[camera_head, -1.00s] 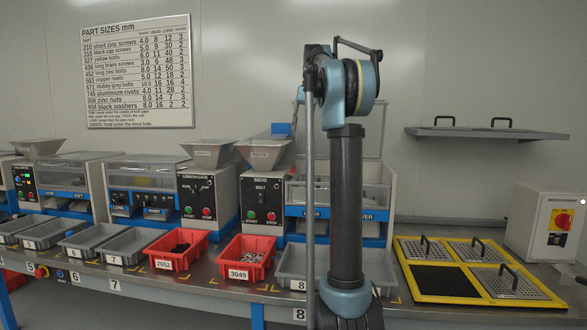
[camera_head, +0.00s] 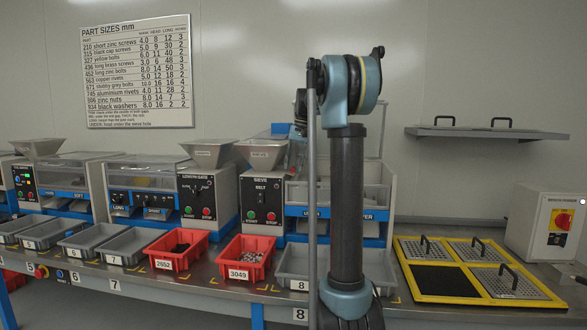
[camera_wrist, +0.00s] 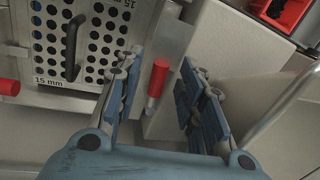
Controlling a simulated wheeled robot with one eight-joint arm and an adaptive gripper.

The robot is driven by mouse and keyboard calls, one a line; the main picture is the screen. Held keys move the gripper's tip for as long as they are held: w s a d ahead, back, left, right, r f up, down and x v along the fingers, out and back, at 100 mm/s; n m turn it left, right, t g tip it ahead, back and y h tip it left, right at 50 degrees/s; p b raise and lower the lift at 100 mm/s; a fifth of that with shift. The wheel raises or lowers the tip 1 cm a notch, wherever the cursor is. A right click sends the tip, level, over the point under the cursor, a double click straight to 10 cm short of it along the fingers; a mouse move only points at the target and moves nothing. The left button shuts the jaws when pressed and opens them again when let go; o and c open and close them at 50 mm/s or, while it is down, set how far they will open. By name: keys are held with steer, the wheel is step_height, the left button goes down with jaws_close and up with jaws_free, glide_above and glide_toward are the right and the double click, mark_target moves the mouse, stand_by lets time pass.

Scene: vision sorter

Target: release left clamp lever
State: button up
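In the wrist view a red-handled clamp lever (camera_wrist: 157,78) stands on a pale housing, between the two spread fingers of my gripper (camera_wrist: 161,92). A gap shows on both sides of the handle, and no finger is seen touching it. A second red handle (camera_wrist: 9,87) is at the left edge, beside a perforated sieve plate (camera_wrist: 93,48) marked 15 mm with a black handle. I cannot tell for certain which of the two is the left lever. My gripper is open and empty. In the head view it is hidden behind my arm.
The sieve machine (camera_head: 262,203) stands behind red bins 3049 (camera_head: 246,275) and 2652 (camera_head: 164,264). A yellow rack (camera_head: 420,297) with spare sieve plates is on the bench at right. In the wrist view a curved metal rod (camera_wrist: 277,118) passes close to the right finger.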

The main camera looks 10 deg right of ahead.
steer(key=shift+f, duration=0.35)
steer(key=shift+c, duration=0.2)
jaws_close()
steer(key=shift+a, duration=0.15)
steer(key=shift+w+a+m, duration=0.1)
steer(key=shift+a+m, duration=0.2)
steer(key=shift+m, duration=0.5)
steer(key=shift+o, duration=0.2)
jaws_free()
